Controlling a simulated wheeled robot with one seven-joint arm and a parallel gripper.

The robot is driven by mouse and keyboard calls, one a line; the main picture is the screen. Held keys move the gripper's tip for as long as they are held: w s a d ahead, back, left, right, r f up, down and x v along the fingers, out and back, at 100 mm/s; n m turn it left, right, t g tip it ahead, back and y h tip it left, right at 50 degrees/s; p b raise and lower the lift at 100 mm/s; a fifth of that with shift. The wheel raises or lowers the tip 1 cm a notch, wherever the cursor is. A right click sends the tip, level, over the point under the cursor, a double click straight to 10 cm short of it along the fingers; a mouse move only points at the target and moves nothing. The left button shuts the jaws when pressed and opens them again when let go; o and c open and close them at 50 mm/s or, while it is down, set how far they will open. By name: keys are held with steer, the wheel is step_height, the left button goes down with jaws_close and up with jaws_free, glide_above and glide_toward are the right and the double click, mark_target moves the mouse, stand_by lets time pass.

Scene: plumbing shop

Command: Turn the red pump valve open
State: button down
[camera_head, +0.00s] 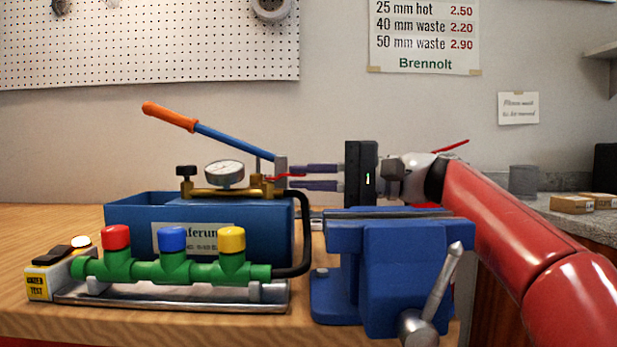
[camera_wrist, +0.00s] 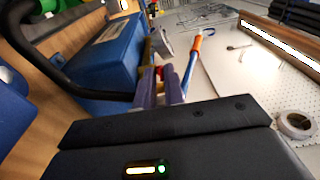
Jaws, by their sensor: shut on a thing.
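The red pump valve (camera_head: 283,175) is a small red lever at the right end of the brass fitting (camera_head: 232,192) on top of the blue test pump (camera_head: 128,212). It points to the right, and its free end lies between my fingertips. My gripper (camera_head: 292,177) comes in from the right, its two purple fingers one above the other, shut on the lever. In the wrist view a bit of red (camera_wrist: 159,72) shows between the fingers (camera_wrist: 162,84); the rest of the valve is hidden there.
A pressure gauge (camera_head: 224,173) and a pump handle with an orange grip (camera_head: 170,117) rise nearby. A black hose (camera_head: 306,235) runs to the green manifold (camera_head: 200,271) in front. A blue vise (camera_head: 385,260) stands below my gripper.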

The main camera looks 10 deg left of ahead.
steer(key=shift+w, duration=0.1)
steer(key=shift+w+r+n+g+p, duration=0.15)
steer(key=shift+r+n+g+p, duration=0.25)
steer(key=shift+p, duration=0.45)
steer(key=n+g+p, duration=0.1)
steer(key=g+p, duration=0.1)
steer(key=w+n+g+h+p, duration=0.1)
steer(key=g+p, duration=0.1)
steer(key=p, duration=0.1)
steer(key=w+f+n+g+h+p, duration=0.1)
steer(key=g+p, duration=0.1)
steer(key=shift+w+a+n+p, duration=0.1)
steer(key=shift+w+n+p, duration=0.05)
steer(key=shift+n+p, duration=0.25)
steer(key=c, duration=1.5)
jaws_free()
